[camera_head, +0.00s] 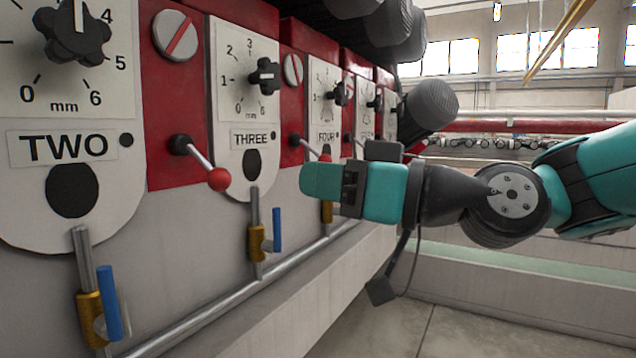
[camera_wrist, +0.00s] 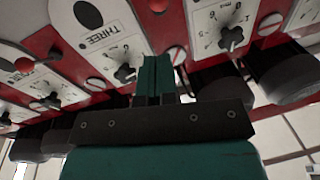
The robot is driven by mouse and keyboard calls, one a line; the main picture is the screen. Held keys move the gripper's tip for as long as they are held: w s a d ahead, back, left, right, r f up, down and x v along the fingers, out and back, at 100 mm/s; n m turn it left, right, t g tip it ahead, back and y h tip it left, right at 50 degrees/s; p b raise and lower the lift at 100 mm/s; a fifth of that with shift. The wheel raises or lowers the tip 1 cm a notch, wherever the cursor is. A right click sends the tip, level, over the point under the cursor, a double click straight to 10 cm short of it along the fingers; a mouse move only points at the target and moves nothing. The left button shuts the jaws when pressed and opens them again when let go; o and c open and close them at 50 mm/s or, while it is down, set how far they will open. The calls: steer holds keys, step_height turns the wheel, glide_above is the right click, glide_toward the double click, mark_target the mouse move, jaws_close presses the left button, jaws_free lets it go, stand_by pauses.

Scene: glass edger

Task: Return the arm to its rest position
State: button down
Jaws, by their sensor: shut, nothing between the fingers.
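My gripper (camera_head: 322,182) is teal and black and stands in front of the machine panel, to the right of the THREE plate (camera_head: 252,140). It appears apart from the panel, with its tip pointing left in the head view. In the wrist view my gripper (camera_wrist: 156,62) has its two teal fingers together with nothing between them. My arm reaches in from the right edge of the head view. The gripper partly hides the valve below the FOUR plate.
A red-knobbed lever (camera_head: 218,179) sticks out left of the THREE plate. Blue-handled valves (camera_head: 277,230) and a grey pipe (camera_head: 240,304) run along the panel's lower part. Dark motors (camera_head: 432,104) jut out above. The floor (camera_head: 440,330) at lower right looks clear.

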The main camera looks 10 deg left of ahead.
steer(key=s+d+f+m+g+h, duration=0.2)
steer(key=s+d+f+m+h, duration=0.2)
steer(key=s+d+f+h, duration=0.5)
steer(key=s+d+f+m+g+h, duration=0.1)
steer(key=s+d+f+m+h, duration=0.35)
steer(key=d+f, duration=0.85)
step_height(320, 180, up, 36)
steer(key=s+d+n+p, duration=0.1)
steer(key=p, duration=3.4)
steer(key=shift+s+r+g+h+p, duration=0.25)
steer(key=shift+s+g+h+p, duration=0.1)
steer(key=shift+h, duration=0.1)
